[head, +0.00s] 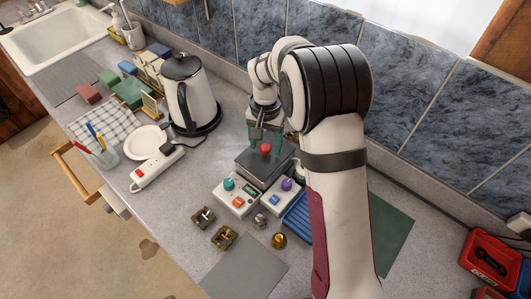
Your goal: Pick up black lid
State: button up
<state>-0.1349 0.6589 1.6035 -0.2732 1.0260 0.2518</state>
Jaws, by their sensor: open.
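A dark, flat square lid (257,168) with a red ball knob (265,148) lies at the middle of the counter, just behind two small white control boxes. It appears to be the black lid. My gripper (260,138) is directly above and behind it, pointing down, with its jaws open close to the red knob. I cannot tell whether the fingers touch the knob. My arm hides part of the area to the right of the lid. The kettle (193,100) at the left also has a black top.
White control boxes (237,197) with coloured knobs stand in front of the lid. A blue ribbed tray (297,216) is at right, partly behind my arm. Brass pieces (224,237) lie in front. A white power strip (157,168) and plate (146,141) are left. Red bins (490,255) stand far right.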

grip_shut()
jog(key=shift+r, duration=0.1)
dwell(0.3)
